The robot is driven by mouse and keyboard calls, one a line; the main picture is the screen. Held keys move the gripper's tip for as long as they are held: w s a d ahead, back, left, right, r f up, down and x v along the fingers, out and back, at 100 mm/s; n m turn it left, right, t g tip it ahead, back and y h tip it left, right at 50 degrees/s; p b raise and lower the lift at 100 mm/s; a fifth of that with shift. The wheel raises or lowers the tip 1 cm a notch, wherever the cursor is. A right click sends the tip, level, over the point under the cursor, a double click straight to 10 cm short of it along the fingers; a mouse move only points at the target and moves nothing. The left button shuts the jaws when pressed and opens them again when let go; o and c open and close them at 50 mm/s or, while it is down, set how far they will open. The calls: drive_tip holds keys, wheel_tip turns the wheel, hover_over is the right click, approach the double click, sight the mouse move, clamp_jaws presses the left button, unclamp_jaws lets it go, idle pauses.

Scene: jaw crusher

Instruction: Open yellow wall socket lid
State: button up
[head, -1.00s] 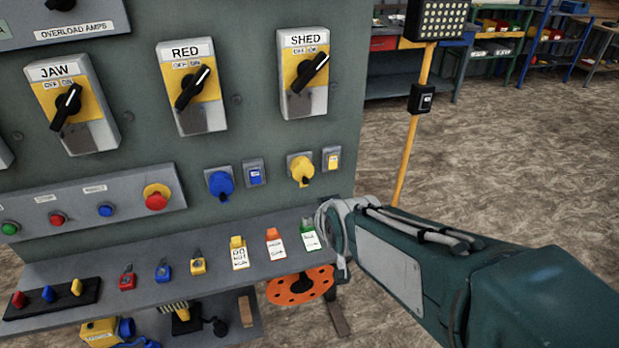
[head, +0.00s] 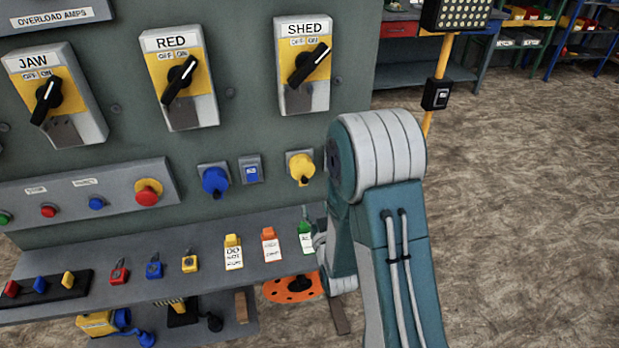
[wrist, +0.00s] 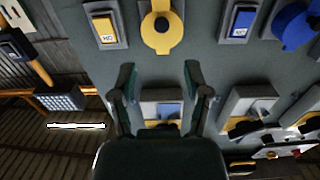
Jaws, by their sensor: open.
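The yellow wall socket (head: 301,168) is on the grey-green panel below the SHED switch, just left of my arm in the head view. Its round yellow lid, with a small dark tab, appears to lie flat over the socket. In the wrist view, which is upside down, the yellow socket (wrist: 162,32) is at top centre. My gripper (wrist: 160,68) is open, its two fingers apart with nothing between them. The socket shows beyond the fingertips, and no contact is visible. In the head view my arm hides the gripper.
A blue socket (head: 214,180) and a blue switch (head: 251,169) are left of the yellow socket. A yellow switch (wrist: 105,27) is beside it in the wrist view. The SHED switch (head: 303,65) projects above. A shelf (head: 205,265) with tags and padlocks juts out below.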

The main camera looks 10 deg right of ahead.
sight(305, 182)
drive_tip(key=w, duration=1)
drive_tip(key=shift+w+a+f, duration=0.1)
drive_tip(key=shift+w+f, duration=0.05)
drive_tip(key=shift+w, duration=0.2)
drive_tip(key=shift+c, duration=0.3)
clamp_jaws()
